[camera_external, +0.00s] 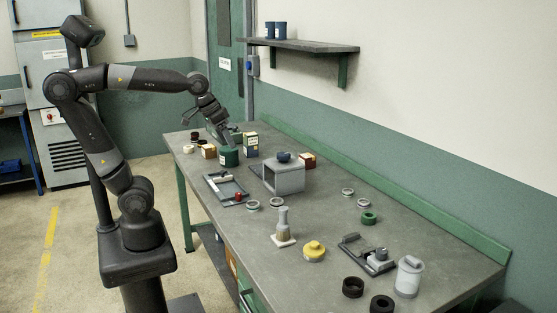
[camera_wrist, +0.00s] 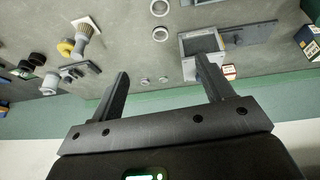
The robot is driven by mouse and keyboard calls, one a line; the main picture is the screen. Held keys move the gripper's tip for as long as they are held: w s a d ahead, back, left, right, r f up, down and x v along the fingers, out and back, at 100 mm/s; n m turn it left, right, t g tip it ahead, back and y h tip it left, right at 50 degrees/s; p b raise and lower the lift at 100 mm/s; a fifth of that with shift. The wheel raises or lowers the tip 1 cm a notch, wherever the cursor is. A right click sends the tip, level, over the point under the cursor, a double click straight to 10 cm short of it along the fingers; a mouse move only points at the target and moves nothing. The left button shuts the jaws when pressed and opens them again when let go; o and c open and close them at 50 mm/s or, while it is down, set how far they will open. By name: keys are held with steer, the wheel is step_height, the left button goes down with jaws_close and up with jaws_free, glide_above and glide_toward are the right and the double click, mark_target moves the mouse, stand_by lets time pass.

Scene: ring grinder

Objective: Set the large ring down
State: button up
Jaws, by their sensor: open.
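Several rings lie flat on the workbench, and I cannot tell for sure which is the large ring. Two more pale rings (camera_external: 348,192) (camera_external: 363,204) and a green ring (camera_external: 369,217) lie right of the box. Two black rings (camera_external: 353,287) (camera_external: 382,304) lie at the near end. My gripper (camera_wrist: 163,66) is open, with nothing held between its fingers. It hangs over the far end of the bench.
The grey box (camera_external: 285,177) carries a dark blue bowl (camera_external: 284,157). A dark green can (camera_external: 229,155) and a small carton (camera_external: 251,145) stand near my gripper. Bare bench (camera_external: 420,230) lies along the wall.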

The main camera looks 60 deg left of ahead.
steer(key=s+a+f, duration=0.4)
steer(key=s+f, duration=0.1)
steer(key=s, duration=0.2)
steer(key=shift+s+a+f+t+y, duration=0.2)
steer(key=shift+s+a+t+y, duration=0.1)
steer(key=shift+t, duration=0.1)
stand_by(0.7)
